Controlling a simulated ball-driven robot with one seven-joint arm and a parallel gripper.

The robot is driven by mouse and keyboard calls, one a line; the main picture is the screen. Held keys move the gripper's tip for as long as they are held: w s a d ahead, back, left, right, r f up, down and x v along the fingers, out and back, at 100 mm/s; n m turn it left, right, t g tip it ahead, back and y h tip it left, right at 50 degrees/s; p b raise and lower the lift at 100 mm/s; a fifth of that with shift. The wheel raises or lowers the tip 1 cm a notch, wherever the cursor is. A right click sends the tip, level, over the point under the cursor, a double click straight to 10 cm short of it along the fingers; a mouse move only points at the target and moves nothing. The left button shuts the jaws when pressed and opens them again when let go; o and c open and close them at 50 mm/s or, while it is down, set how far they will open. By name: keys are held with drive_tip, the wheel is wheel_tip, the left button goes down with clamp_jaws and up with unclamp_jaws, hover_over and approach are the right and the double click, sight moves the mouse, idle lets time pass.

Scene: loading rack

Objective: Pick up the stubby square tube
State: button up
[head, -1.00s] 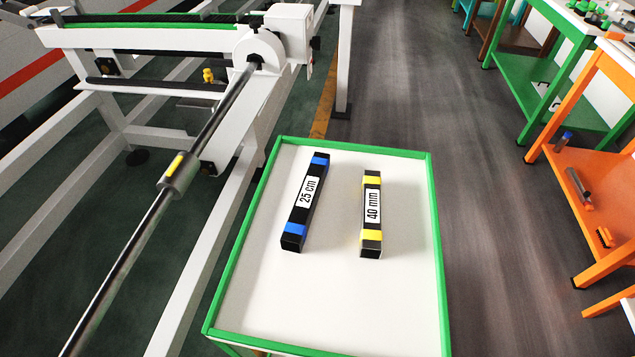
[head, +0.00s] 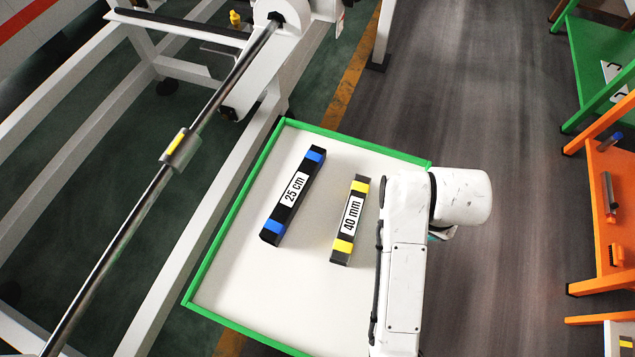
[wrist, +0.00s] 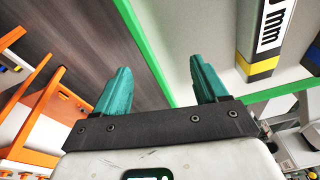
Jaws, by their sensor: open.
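Two black square tubes lie apart on a white table top with a green rim (head: 222,262). The shorter tube (head: 350,218) has yellow bands and a "40 mm" label. The slightly longer tube (head: 293,196) has blue bands and a "25 cm" label. In the wrist view the yellow-banded end of the shorter tube (wrist: 261,56) shows at upper right. My gripper (wrist: 160,76) has two teal fingers spread apart with nothing between them. It is off to the right of the shorter tube, near the table's right rim. In the head view my white arm mostly hides it.
A white frame with a long metal bar (head: 150,212) stands left of the table. Orange shelving (head: 609,200) and a green shelf (head: 596,72) stand at the right, across a grey floor. The table is bare around the tubes.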

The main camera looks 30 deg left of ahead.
drive_tip(key=shift+n+g, duration=0.3)
drive_tip(key=shift+g, duration=0.2)
drive_tip(key=a+r, duration=0.1)
drive_tip(key=a, duration=0.3)
drive_tip(key=a+r, duration=0.1)
drive_tip(key=a, duration=0.3)
drive_tip(key=s+a+r, duration=0.1)
drive_tip(key=a, duration=0.4)
drive_tip(key=shift+s+r, duration=0.1)
drive_tip(key=shift+r, duration=0.1)
drive_tip(key=g, duration=0.1)
approach(295, 189)
drive_tip(key=shift+s+h, duration=0.3)
drive_tip(key=shift+s, duration=0.15)
wheel_tip(295, 189, down, 3)
drive_tip(key=b, duration=0.2)
drive_tip(key=shift+f+b, duration=0.2)
drive_tip(key=shift+b, duration=0.15)
drive_tip(key=shift+w+a+f+p, duration=0.1)
drive_tip(key=shift+w+f+p, duration=0.1)
drive_tip(key=shift+f, duration=1)
drive_tip(key=shift+w+a+f+p, duration=0.1)
drive_tip(key=shift+f+p, duration=0.05)
drive_tip(key=shift+f, duration=1.05)
drive_tip(key=shift+w+a+f+p, duration=0.1)
drive_tip(key=shift+f+p, duration=0.1)
drive_tip(key=shift+f, duration=1)
drive_tip(key=shift+r, duration=0.1)
clamp_jaws()
